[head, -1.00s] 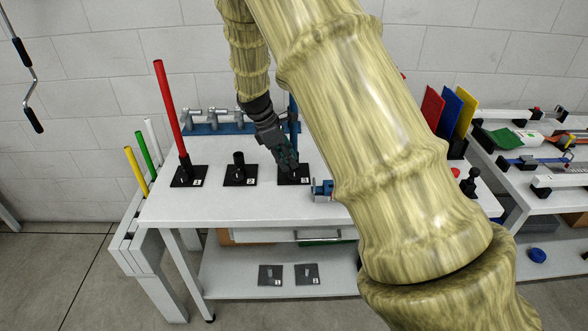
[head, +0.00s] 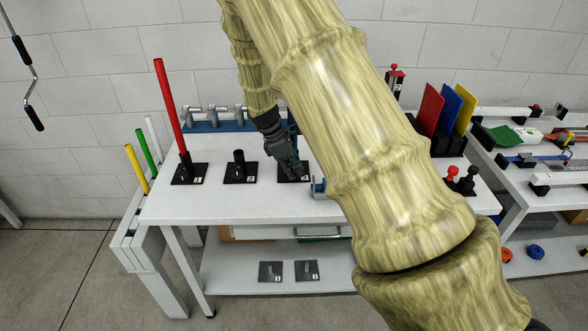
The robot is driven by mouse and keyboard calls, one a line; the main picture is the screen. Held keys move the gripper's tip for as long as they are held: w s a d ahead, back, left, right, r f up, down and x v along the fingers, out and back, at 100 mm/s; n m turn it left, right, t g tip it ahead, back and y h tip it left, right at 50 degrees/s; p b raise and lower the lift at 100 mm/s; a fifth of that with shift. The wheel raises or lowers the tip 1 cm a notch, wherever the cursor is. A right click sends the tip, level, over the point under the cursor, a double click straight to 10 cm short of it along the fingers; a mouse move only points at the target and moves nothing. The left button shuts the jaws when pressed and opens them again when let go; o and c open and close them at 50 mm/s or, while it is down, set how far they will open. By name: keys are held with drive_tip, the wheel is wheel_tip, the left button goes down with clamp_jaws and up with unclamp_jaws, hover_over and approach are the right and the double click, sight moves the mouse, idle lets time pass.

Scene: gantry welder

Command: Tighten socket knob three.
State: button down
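The third socket's black base plate (head: 284,179) lies on the white workbench, right of the plates marked 1 and 2. Its socket and knob are hidden behind my gripper. My gripper (head: 294,171) points down at this socket, close to or touching it. Its fingers are too small and dark to tell whether they are open or shut on the knob. A blue upright piece (head: 292,122), perhaps a rod, shows partly behind my arm above the socket. Socket one (head: 187,174) holds a tall red rod (head: 165,98). Socket two (head: 239,167) is empty.
A small blue and grey vise-like part (head: 318,188) sits just right of the third plate. A blue rack with grey fittings (head: 214,121) stands at the back. Yellow and green rods (head: 143,150) stand left of the white workbench (head: 235,207). My arm hides the bench's right middle.

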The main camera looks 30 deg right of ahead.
drive_tip(key=shift+s+d+t+y+p, duration=0.15)
drive_tip(key=shift+t+y+p, duration=0.15)
drive_tip(key=shift+y+p, duration=0.25)
drive_tip(key=shift+t+y+p, duration=0.4)
drive_tip(key=shift+y+p, duration=0.1)
drive_tip(key=shift+y, duration=0.25)
drive_tip(key=shift+s+d+f+t+y, duration=0.15)
drive_tip(key=shift+t+y, duration=0.4)
drive_tip(key=shift+y, duration=0.35)
drive_tip(key=shift+s+d+f+t+y, duration=0.15)
drive_tip(key=shift+t+y, duration=0.4)
drive_tip(key=shift+y, duration=0.35)
drive_tip(key=shift+f+t+y+b, duration=0.25)
drive_tip(key=shift+t+y+b, duration=0.55)
drive_tip(key=shift+y, duration=0.7)
drive_tip(key=shift+d+t+y+b, duration=0.1)
drive_tip(key=shift+t+y+b, duration=0.5)
drive_tip(key=shift+y+b, duration=0.15)
drive_tip(key=c, duration=1.7)
unclamp_jaws()
drive_tip(key=shift+w, duration=0.1)
